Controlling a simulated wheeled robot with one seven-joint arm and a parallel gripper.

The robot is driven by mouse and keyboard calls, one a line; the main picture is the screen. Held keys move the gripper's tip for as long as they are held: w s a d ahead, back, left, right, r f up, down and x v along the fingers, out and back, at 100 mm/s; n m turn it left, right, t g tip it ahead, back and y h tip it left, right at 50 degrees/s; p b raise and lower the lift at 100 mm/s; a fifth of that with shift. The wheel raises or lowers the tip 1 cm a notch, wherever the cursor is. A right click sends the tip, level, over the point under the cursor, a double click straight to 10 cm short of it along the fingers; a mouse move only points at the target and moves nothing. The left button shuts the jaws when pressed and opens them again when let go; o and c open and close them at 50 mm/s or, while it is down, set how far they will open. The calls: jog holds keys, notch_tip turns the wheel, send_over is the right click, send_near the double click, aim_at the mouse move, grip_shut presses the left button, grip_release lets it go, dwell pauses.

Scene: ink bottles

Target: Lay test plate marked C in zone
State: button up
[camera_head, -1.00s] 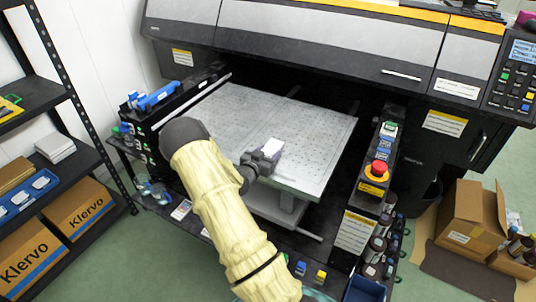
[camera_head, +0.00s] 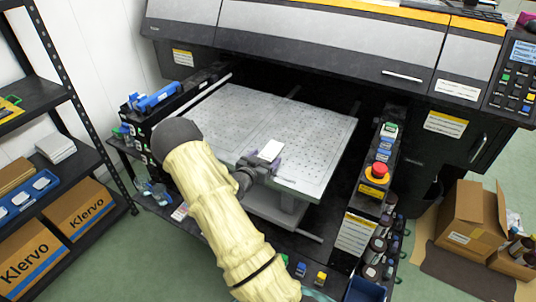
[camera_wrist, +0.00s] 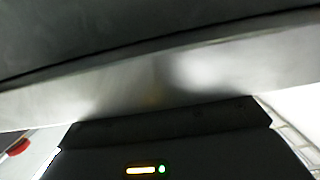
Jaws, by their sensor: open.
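My gripper (camera_head: 258,165) is over the near part of the grey perforated printer bed (camera_head: 225,120). A small white rectangular piece (camera_head: 271,150) shows at the gripper's end. I cannot tell whether it is the test plate or part of the gripper, and no letter C can be read. The fingers are too small to make out in the head view. The wrist view is filled by a blurred grey surface (camera_wrist: 190,75) and a dark body with a yellow and a green light. No marked zone can be made out.
The big printer's front cover (camera_head: 330,50) rises behind the bed. A red stop button (camera_head: 379,169) and several dark bottles (camera_head: 376,247) stand to the right. A blue tool (camera_head: 158,97) lies on the left rail. A shelf (camera_head: 40,90) stands at far left.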

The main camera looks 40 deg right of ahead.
jog(key=b+v, duration=0.1)
jog(key=v, duration=0.8)
jog(key=shift+r, duration=0.3)
jog(key=shift+a, duration=0.3)
jog(key=s+a+r+n+y, duration=0.1)
jog(key=a+n+y, duration=0.2)
jog(key=a+y, duration=0.4)
jog(key=s+a+r+n+y, duration=0.15)
jog(key=a+n+y, duration=0.3)
jog(key=a, duration=0.55)
jog(key=s+a+r+n+g+y, duration=0.1)
jog(key=s+a+r+n, duration=0.1)
jog(key=s, duration=0.4)
jog(key=s+a+r+n+g+y, duration=0.2)
jog(key=s+a+r+n, duration=0.1)
jog(key=s, duration=0.4)
jog(key=shift+s+a+n, duration=0.3)
jog(key=shift+a+n, duration=0.25)
jog(key=shift+a, duration=0.05)
jog(key=shift+r+y, duration=0.2)
jog(key=shift+y, duration=0.05)
